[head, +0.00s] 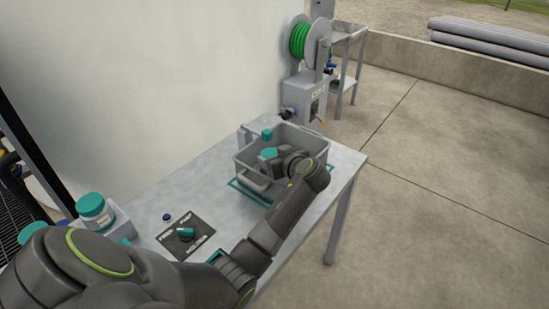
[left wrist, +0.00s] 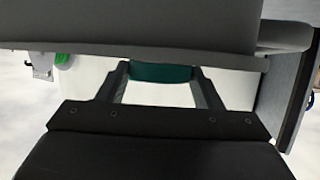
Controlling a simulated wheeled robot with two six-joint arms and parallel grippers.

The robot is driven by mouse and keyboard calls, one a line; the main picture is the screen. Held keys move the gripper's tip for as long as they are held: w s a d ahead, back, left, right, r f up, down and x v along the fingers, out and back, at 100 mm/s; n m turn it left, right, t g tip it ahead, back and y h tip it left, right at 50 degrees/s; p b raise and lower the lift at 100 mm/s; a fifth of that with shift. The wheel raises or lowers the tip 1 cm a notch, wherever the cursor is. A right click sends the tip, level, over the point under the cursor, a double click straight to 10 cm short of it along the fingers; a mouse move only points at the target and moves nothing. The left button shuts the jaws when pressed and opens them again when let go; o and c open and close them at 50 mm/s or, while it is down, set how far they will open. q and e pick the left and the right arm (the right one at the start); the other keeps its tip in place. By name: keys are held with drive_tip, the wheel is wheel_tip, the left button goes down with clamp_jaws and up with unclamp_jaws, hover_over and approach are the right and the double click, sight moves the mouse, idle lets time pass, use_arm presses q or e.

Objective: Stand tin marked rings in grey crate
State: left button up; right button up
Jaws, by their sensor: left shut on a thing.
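The grey crate (head: 252,180) stands on the table inside a teal outline. My left arm reaches over its near right side, and my left gripper (head: 279,157) is low inside the crate's opening. In the left wrist view my left gripper (left wrist: 160,82) is shut on a teal-topped thing (left wrist: 162,73), seen as a teal band between the two fingers. Its teal top (head: 268,153) shows in the head view within the crate. No rings mark can be seen on it, and whether it touches the crate floor is hidden. My right gripper is not in view.
A green hose reel (head: 301,41) stands behind.

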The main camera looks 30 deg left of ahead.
use_arm(q)
drive_tip(key=shift+f, duration=0.35)
drive_tip(key=shift+f+b, duration=0.55)
drive_tip(key=shift+f, duration=0.05)
drive_tip(key=o, duration=1.3)
drive_tip(key=shift+r, duration=0.15)
